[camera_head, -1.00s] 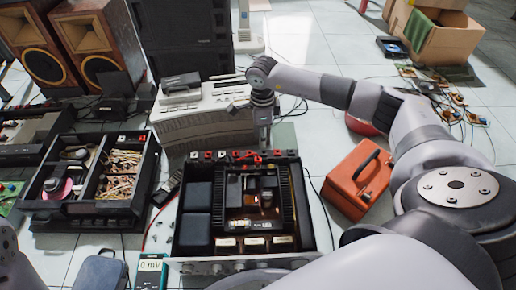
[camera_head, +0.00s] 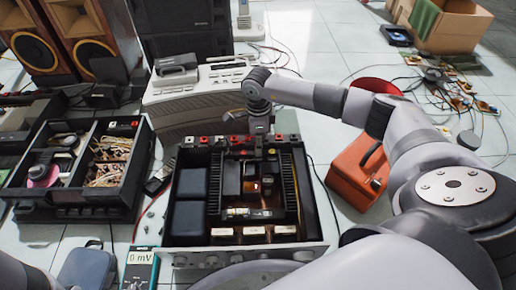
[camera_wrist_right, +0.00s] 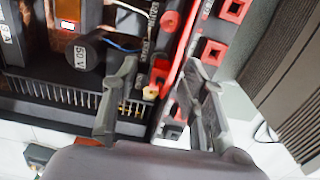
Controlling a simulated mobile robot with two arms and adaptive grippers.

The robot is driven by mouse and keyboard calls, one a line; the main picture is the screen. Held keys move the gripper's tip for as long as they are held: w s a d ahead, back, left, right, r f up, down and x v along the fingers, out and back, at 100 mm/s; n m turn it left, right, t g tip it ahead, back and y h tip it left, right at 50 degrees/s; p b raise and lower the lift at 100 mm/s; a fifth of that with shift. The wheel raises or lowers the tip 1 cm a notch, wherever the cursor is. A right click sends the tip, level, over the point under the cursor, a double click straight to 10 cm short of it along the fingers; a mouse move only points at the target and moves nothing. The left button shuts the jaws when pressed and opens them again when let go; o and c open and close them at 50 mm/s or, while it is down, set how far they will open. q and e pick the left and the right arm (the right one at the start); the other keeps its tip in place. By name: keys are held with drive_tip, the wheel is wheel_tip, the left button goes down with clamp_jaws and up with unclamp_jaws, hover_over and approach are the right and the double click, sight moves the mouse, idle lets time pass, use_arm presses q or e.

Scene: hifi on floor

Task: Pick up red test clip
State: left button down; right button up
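The open amplifier (camera_head: 205,262) lies on the floor in the middle of the head view, with a row of red and black terminals along its back edge. My right gripper (camera_head: 260,140) points down at that back edge. In the right wrist view the gripper (camera_wrist_right: 160,100) is open, its two grey fingers apart. A red clip-like piece (camera_wrist_right: 161,72) with a pale yellow tip shows between and just beyond the fingers, beside a red strip. I cannot tell whether either finger touches it. My left gripper is out of view.
A multimeter (camera_head: 139,270) reading 0 mV stands front left of the amplifier. A parts tray (camera_head: 141,175) lies left, a grey device (camera_head: 180,122) behind, and a red toolbox (camera_head: 357,172) right. Loose cables and boards (camera_head: 455,92) lie far right.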

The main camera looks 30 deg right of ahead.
clamp_jaws()
idle(0.6)
